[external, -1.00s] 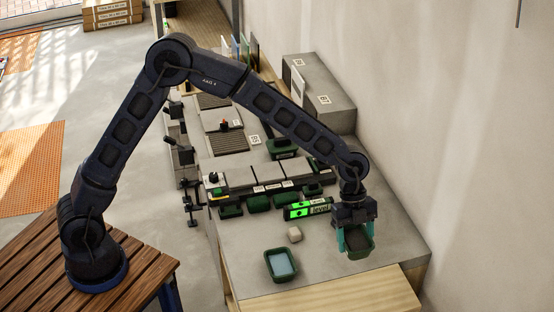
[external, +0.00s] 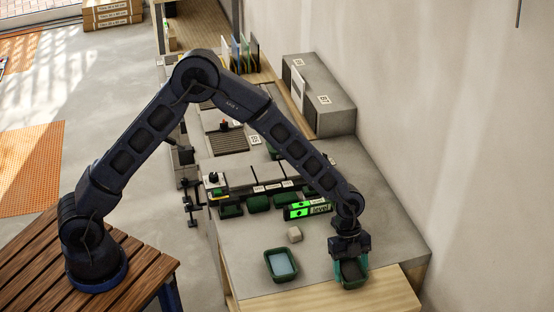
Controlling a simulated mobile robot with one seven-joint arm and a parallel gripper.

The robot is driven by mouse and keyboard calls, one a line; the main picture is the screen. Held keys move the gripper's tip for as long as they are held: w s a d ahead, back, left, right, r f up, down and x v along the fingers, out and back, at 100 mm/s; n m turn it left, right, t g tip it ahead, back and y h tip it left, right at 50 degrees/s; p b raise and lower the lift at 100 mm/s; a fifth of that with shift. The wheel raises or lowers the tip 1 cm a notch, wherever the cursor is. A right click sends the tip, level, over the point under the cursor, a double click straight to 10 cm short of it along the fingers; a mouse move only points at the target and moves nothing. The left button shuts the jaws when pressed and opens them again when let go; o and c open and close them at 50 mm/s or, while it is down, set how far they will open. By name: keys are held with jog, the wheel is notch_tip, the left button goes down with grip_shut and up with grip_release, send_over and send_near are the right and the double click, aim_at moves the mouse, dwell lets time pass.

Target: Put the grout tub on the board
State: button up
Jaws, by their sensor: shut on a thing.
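The grout tub (external: 352,281) is a small dark green tub with dark grey content. My gripper (external: 351,270) is shut on it, with teal fingers at its sides, and points down. In the picture the tub overlaps the back edge of the pale wooden board (external: 320,300) at the front of the bench. I cannot tell whether it touches the board or hangs just above it. The rest of the board in view is bare.
A green tub with pale blue content (external: 282,265) stands left of my gripper. A beige block (external: 295,234) and a green level (external: 308,210) lie behind it. Several green tubs line the tiles (external: 270,178). The wall is close on the right.

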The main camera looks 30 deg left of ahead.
jog(key=shift+f, duration=0.1)
jog(key=o, duration=1.2)
jog(key=v, duration=1.2)
jog(key=w+a+r+n+t+y, duration=0.15)
jog(key=a+r+n, duration=0.35)
jog(key=a, duration=0.7)
jog(key=w+a+r+n+t, duration=0.3)
jog(key=a+r, duration=0.4)
jog(key=a, duration=0.6)
jog(key=w+a+r+n+t, duration=0.15)
jog(key=a+r+n, duration=0.4)
jog(key=a, duration=0.65)
jog(key=s+a+n, duration=0.4)
jog(key=s+a, duration=0.2)
jog(key=a, duration=0.3)
jog(key=s+a+r+n+t+y, duration=0.1)
jog(key=s+a+n, duration=0.4)
jog(key=a, duration=0.4)
jog(key=s+a+r+n, duration=0.1)
jog(key=s+a+n, duration=0.3)
jog(key=s+a, duration=0.3)
jog(key=shift+a+n+t+y, duration=0.25)
jog(key=shift+a+t+y, duration=0.15)
jog(key=shift+a, duration=1.15)
